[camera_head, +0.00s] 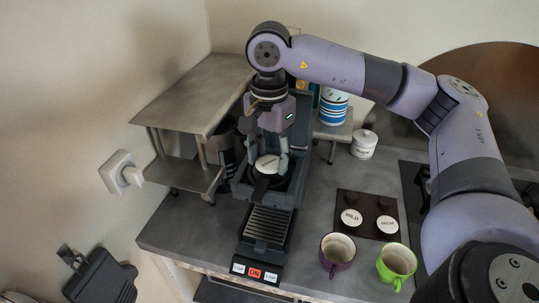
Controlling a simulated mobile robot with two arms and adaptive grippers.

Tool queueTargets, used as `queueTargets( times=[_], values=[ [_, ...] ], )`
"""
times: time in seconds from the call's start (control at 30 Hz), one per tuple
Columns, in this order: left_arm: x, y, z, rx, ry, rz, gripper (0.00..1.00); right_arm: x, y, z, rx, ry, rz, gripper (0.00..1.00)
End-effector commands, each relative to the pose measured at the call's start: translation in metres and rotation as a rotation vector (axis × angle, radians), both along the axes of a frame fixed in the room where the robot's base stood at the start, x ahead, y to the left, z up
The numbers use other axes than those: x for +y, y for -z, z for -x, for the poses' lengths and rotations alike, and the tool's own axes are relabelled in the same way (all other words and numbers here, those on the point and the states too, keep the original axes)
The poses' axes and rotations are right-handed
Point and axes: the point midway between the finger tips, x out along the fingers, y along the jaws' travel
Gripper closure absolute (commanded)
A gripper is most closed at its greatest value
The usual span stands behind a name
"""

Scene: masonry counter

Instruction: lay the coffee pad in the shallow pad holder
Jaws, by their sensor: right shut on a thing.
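My right gripper (268,163) reaches down over the coffee machine (262,220) from above. It is shut on a round white coffee pad (266,165) with dark lettering too small to read. The pad is at the dark pad holder (262,187) in the machine; whether it touches the holder or is just above it, I cannot tell. The gripper fingers hide part of the pad and the holder. My left gripper is not in view.
A dark tray (369,203) holds pads marked MILD (351,217) and DECAF (387,225). A purple mug (337,252) and a green mug (396,263) stand in front. A metal shelf (190,95) stands left of the machine. A white lidded jar (364,144) stands behind.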

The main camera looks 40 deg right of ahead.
Motion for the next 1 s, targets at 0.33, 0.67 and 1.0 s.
queueTargets(
  times=[0.33,0.67,1.0],
  values=[
    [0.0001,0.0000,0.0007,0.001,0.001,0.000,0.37,0.0001,0.0000,0.0000,0.000,0.000,0.000,0.46],
    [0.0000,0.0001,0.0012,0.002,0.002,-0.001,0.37,0.0001,0.0000,0.0000,0.000,0.000,0.000,0.31],
    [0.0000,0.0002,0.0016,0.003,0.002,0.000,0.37,0.0001,0.0000,0.0001,0.000,0.000,0.000,0.31]
  ],
)
